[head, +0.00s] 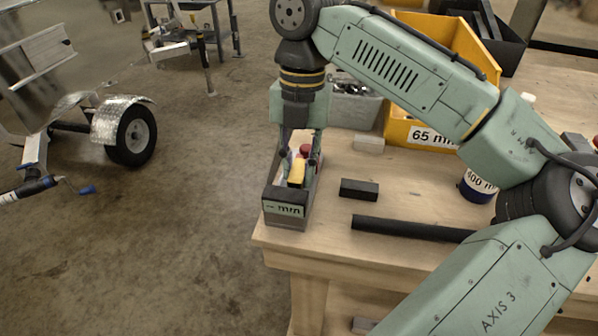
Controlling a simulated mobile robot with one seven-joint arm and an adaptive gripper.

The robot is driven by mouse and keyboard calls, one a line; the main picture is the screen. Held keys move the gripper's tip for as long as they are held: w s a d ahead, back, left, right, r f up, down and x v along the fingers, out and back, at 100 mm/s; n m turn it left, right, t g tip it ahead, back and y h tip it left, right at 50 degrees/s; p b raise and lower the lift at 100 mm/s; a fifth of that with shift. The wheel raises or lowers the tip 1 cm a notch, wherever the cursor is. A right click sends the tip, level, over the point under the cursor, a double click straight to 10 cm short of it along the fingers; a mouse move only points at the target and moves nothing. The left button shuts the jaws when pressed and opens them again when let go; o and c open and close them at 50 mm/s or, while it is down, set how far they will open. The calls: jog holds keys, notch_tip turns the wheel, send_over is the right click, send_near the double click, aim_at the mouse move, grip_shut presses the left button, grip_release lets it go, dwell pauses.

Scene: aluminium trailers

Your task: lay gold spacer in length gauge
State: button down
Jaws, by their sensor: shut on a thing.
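The length gauge (286,217) is a narrow dark-grey trough with a light label ending in "mm" on its near end. It stands at the table's left front corner. The gold spacer (297,173) is a small yellow block inside the outline of the gauge, between its side walls. My gripper (299,163) points down over the gauge and is shut on the gold spacer. A small red thing (305,150) shows just behind the spacer. The fingertips are small and partly hidden, and I cannot tell whether the spacer touches the gauge floor.
A black block (359,189) and a dark bar (411,229) lie right of the gauge. A pale block (369,144), a grey bin (355,107) and a yellow "65 mm" bin (407,133) stand behind. A dark-blue labelled container (478,187) stands right. The table's left edge is close to the gauge.

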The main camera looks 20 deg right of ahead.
aim_at(300, 181)
jog(key=shift+w+d+f, duration=0.1)
jog(key=shift+w+f, duration=0.05)
jog(key=shift+w, duration=0.05)
jog(key=shift+f+p, duration=0.4)
jog(key=shift+f, duration=1.3)
jog(key=shift+f, duration=0.3)
jog(key=c, duration=1.4)
grip_release()
jog(key=shift+c, duration=0.2)
jog(key=shift+r, duration=0.1)
jog(key=r, duration=0.4)
jog(key=w+r, duration=0.1)
jog(key=r, duration=0.3)
jog(key=d+r, duration=0.1)
jog(key=r, duration=0.3)
jog(key=shift+w+r, duration=0.2)
